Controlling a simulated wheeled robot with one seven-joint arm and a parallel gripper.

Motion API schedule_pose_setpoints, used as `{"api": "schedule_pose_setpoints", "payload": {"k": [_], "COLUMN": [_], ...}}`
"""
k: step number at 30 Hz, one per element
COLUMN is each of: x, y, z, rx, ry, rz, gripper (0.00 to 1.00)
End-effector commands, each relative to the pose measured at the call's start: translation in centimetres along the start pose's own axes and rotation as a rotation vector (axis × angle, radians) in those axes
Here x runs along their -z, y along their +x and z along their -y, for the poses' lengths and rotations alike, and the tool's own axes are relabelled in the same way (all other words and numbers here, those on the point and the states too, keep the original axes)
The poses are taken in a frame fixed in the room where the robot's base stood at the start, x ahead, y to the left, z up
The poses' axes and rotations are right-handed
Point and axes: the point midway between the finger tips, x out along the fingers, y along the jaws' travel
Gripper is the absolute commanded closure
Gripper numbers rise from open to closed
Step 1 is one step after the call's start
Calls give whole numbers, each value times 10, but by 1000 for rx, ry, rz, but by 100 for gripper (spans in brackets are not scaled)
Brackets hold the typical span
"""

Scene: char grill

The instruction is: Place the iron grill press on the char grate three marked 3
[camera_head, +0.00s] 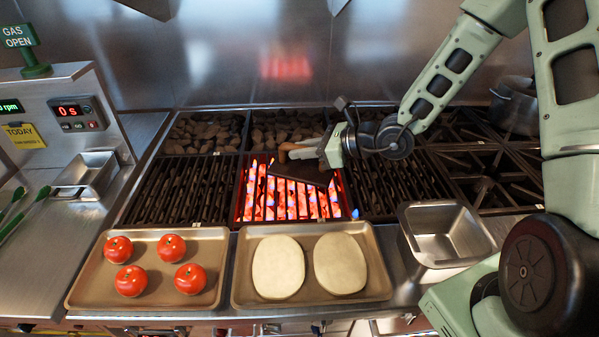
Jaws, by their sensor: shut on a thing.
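The iron grill press (305,173) is a dark flat plate with a brown handle, over the back part of the glowing middle grate (287,212). My gripper (318,150) comes in from the right and is shut on the press, by its handle. I cannot tell whether the plate touches the bars or hangs just above them. Dark, unlit grates lie to the left (180,190) and to the right (385,187) of the glowing one. Small white marks sit along the front edge, but their numbers are too small to read, so I cannot tell which grate is three.
In front stand a tray with several tomatoes (83,292), a tray with two pale dough rounds (311,296) and an empty steel pan (445,258). Bins of dark lumps (205,131) line the back. A pot (516,105) stands on burners at the right.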

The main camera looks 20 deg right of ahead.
Motion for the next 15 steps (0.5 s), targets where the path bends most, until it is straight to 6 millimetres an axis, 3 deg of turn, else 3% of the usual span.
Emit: {"api": "schedule_pose_setpoints", "payload": {"k": [9, 15], "x": [36, 49], "y": [16, 21], "z": [0, 0], "rx": [-1, 0], "ry": [3, 1], "rz": [3, 4], "gripper": [100, 100]}}
